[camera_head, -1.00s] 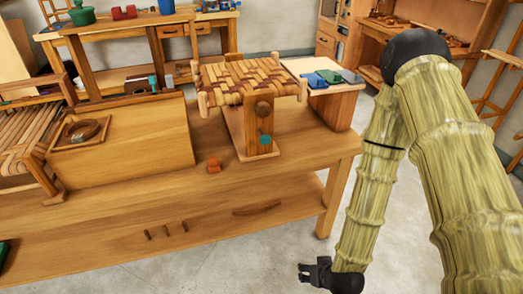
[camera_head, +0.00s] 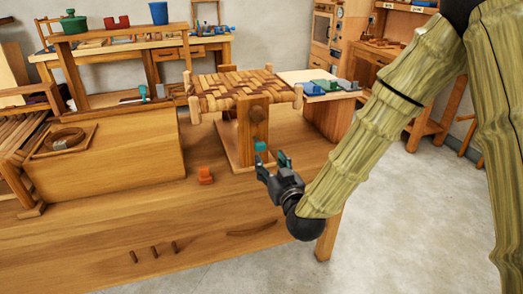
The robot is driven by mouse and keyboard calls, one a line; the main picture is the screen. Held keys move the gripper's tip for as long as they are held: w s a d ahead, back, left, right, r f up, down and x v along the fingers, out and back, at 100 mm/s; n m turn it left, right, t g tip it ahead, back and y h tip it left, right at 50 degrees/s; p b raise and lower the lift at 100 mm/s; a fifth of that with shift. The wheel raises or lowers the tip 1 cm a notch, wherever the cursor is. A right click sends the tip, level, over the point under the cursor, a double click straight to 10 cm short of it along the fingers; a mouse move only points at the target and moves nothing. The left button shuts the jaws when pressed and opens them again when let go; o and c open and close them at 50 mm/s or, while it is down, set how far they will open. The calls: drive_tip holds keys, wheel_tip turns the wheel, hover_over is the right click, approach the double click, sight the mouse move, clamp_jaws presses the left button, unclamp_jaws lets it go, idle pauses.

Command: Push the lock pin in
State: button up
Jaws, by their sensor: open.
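A small stool with a woven bark seat (camera_head: 243,90) stands on the wooden bench. Its upright post (camera_head: 246,130) carries a round brown knob (camera_head: 258,115). Below the knob, a teal lock pin (camera_head: 261,147) shows on the near side of the post. How far the pin sticks out, I cannot tell. My gripper (camera_head: 272,163) is open, with its fingers pointing up and away toward the pin. It is just in front of and below the pin in the picture. Nothing shows between the fingers. Whether a finger touches the pin is unclear.
The bench (camera_head: 110,220) has a small orange block (camera_head: 205,175) left of my gripper. A wooden box (camera_head: 110,160) with a coil on top stands at the left. Blue and green items (camera_head: 325,86) lie on a side stand at the right behind. Bare floor lies at the right.

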sight(261, 148)
drive_tip(key=x, duration=0.9)
drive_tip(key=shift+s+f, duration=0.1)
drive_tip(key=shift+c, duration=0.2)
clamp_jaws()
